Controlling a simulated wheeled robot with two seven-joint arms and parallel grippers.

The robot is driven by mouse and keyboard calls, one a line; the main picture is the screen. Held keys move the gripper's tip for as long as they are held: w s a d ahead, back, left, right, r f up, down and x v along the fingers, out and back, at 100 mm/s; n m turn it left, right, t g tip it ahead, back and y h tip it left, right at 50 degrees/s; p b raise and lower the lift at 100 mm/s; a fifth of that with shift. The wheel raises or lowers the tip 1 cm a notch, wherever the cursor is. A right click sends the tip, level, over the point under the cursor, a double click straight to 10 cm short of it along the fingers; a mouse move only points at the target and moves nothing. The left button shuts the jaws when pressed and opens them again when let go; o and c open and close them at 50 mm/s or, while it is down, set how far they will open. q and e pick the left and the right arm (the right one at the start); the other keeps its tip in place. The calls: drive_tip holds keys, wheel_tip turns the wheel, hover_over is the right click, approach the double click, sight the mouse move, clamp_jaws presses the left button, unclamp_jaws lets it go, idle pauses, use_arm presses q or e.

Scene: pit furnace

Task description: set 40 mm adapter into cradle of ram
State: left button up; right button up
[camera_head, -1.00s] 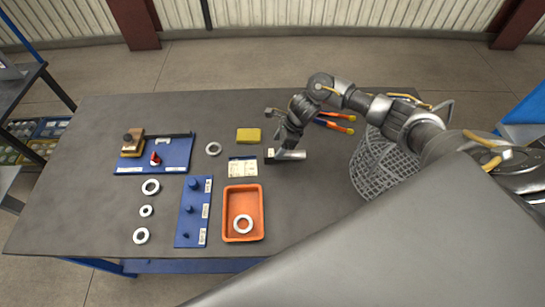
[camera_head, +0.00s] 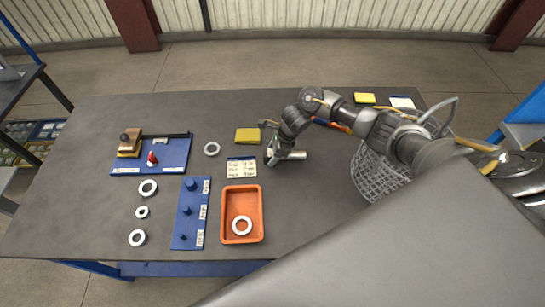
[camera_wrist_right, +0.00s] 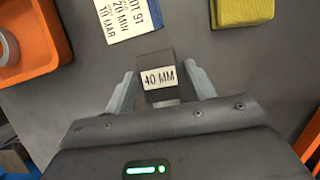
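The 40 mm adapter (camera_wrist_right: 158,76) is a dark block with a white "40 MM" label, lying on the table in the right wrist view. My right gripper (camera_wrist_right: 160,84) is open, with one finger on each side of it and narrow gaps showing. In the head view my right gripper (camera_head: 277,157) is low over the table and hides most of the adapter. What looks like the ram is on a blue base (camera_head: 170,160) at the left, with a dark bar, a red-topped piece and a wooden block. I cannot make out its cradle. My left gripper is not in view.
An orange tray (camera_head: 228,232) holding a white ring, a blue peg board (camera_head: 182,240) and loose rings lie left of my gripper. A yellow block (camera_head: 247,135) and a label card (camera_head: 241,174) are close by. A wire basket (camera_head: 372,172) stands right, under my arm.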

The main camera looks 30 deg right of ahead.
clamp_jaws()
drive_tip(key=shift+w, duration=0.15)
drive_tip(key=shift+r, duration=0.15)
drive_tip(key=shift+r, duration=0.6)
drive_tip(key=r+p, duration=0.2)
drive_tip(key=s+r+p, duration=0.1)
drive_tip(key=r, duration=0.1)
drive_tip(key=shift+a, duration=0.4)
drive_tip(key=s+a+r, duration=0.7)
drive_tip(key=s+a, duration=0.1)
drive_tip(key=s, duration=0.2)
drive_tip(key=shift+r, duration=0.25)
